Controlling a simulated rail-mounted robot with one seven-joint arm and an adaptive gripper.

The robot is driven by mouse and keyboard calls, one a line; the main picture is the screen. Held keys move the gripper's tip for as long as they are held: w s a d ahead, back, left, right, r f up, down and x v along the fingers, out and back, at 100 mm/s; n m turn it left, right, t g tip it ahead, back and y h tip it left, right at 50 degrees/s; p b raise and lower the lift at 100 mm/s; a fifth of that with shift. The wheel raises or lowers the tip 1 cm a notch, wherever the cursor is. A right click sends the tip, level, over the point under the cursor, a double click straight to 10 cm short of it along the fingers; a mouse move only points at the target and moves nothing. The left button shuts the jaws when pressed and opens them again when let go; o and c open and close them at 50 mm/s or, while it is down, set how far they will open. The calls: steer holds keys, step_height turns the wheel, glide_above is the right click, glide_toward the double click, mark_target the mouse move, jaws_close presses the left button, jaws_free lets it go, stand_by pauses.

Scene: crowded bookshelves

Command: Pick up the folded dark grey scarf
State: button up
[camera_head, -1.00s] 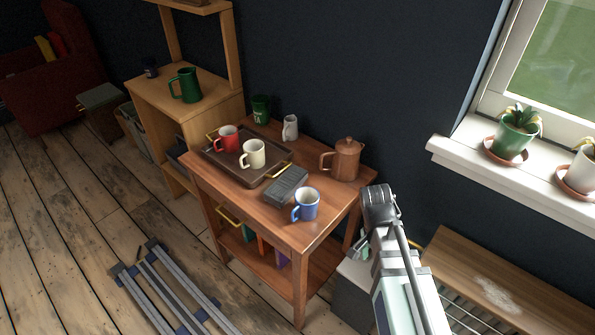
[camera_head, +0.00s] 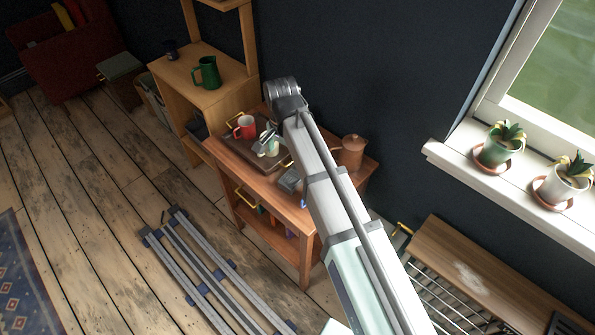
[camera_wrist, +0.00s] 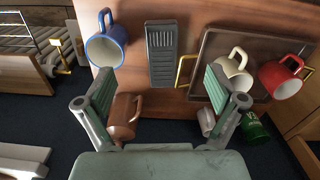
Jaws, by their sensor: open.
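The folded dark grey scarf (camera_wrist: 162,54) looks like a flat ribbed grey rectangle lying on the wooden table (camera_wrist: 185,109). In the wrist view it lies between a blue-and-white mug and a brown tray. In the head view only part of the scarf (camera_head: 290,181) shows beside my arm. My gripper (camera_wrist: 160,84) is open and empty, with green-padded fingers spread wide. It hangs above the table, and the scarf shows beyond the gap between its fingertips. In the head view my gripper (camera_head: 267,137) appears over the tray side, partly in front of the cream mug.
The tray (camera_wrist: 218,47) holds a cream mug (camera_wrist: 232,70) and a red mug (camera_wrist: 284,78). The blue-and-white mug (camera_wrist: 106,48) stands close to the scarf.

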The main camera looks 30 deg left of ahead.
steer(key=p, duration=0.2)
glide_above(284, 185)
steer(key=f, duration=0.9)
steer(key=shift+w+d+f, duration=0.25)
steer(key=shift+w+f, duration=0.05)
steer(key=shift+s+a+f+p, duration=0.15)
steer(key=shift+f+p, duration=0.4)
steer(key=shift+f, duration=0.85)
steer(key=shift+s+f+p, duration=0.1)
steer(key=shift+f+p, duration=0.45)
steer(key=shift+f, duration=0.8)
steer(key=c, duration=1.3)
